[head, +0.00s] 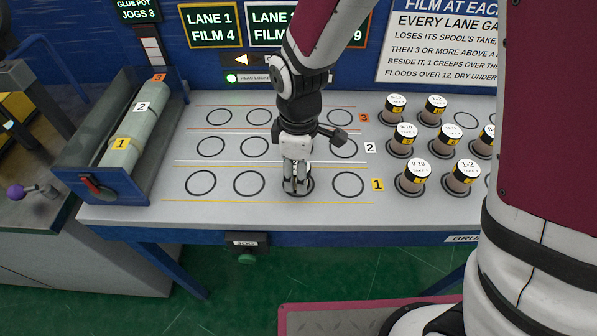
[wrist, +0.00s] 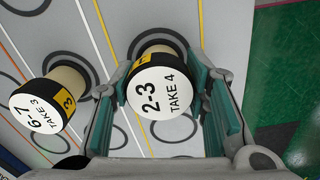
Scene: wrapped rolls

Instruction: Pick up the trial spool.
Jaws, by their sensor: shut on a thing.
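A spool with a white round top marked "2-3 TAKE 4" (wrist: 160,95) stands between the green-padded fingers of my gripper (wrist: 165,68) in the wrist view. My gripper is shut on it. In the head view my gripper (head: 296,187) points down over a ring in the front row, by lane 1, and hides most of this spool. Whether the spool's base touches the table cannot be told. A second spool marked "6-7 TAKE 3" (wrist: 46,104) stands to the left in the wrist view, apart from my gripper; my arm hides it in the head view.
Several more spools (head: 417,172) stand on rings at the right of the grey table (head: 225,211). Empty rings (head: 249,183) lie to the left of my gripper. A blue trough with a pale roller (head: 136,127) stands at the left end. Signs line the back wall.

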